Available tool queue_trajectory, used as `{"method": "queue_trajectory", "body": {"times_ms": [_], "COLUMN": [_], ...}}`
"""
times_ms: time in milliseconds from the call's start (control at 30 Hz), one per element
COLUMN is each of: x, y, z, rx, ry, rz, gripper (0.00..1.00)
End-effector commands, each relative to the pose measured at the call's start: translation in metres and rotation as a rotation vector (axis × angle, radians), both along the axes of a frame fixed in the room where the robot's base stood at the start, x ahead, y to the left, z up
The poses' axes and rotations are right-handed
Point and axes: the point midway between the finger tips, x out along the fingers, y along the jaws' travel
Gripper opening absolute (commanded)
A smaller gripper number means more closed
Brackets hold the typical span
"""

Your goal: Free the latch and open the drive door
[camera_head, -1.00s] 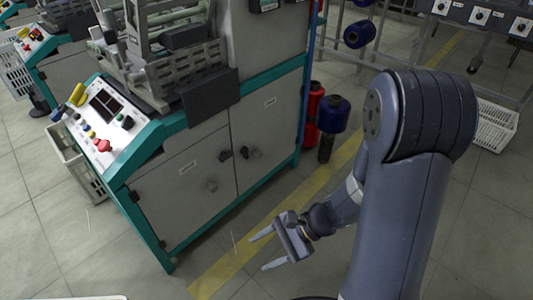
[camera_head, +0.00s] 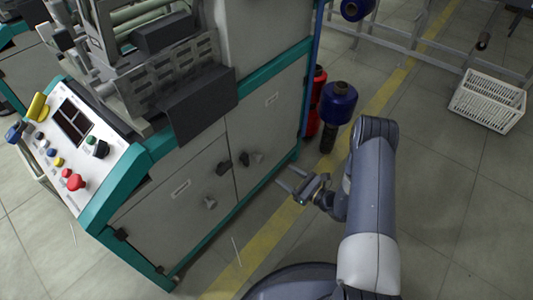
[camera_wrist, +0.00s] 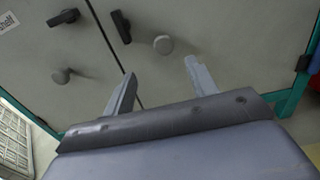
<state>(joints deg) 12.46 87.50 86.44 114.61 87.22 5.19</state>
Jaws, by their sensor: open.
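The machine cabinet has two grey doors side by side, a left door (camera_head: 165,215) and a right door (camera_head: 275,130); I cannot tell by label which is the drive door. Each has a black latch near the seam: left latch (camera_head: 223,168), right latch (camera_head: 244,159). In the wrist view the left latch (camera_wrist: 63,17) lies nearly level and the right latch (camera_wrist: 121,26) stands steeply. A round knob sits on each door, left (camera_wrist: 60,76) and right (camera_wrist: 163,44). Both doors look shut. My gripper (camera_head: 283,175) is open and empty, facing the doors, apart from latches and knobs.
A blue-topped spool (camera_head: 339,103) and red cylinders (camera_head: 316,85) stand right of the cabinet. A control panel (camera_head: 65,135) with a red button juts out at left. A white crate (camera_head: 488,101) lies at far right. Floor with a yellow stripe (camera_head: 262,245) is clear before the doors.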

Motion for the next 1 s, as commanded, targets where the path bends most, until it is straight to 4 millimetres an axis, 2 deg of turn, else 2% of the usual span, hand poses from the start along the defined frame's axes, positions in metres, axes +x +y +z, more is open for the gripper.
{"method": "queue_trajectory", "body": {"times_ms": [167,500,700,1000], "x": [0.007,0.044,0.061,0.067], "y": [0.005,0.054,0.076,0.084], "z": [-0.005,-0.006,-0.005,-0.004], "rx": [0.008,0.007,0.006,0.008], "ry": [0.001,-0.001,-0.001,0.002], "rz": [-0.013,-0.010,-0.011,-0.013], "gripper": [0.55,0.55,0.55,0.55]}}
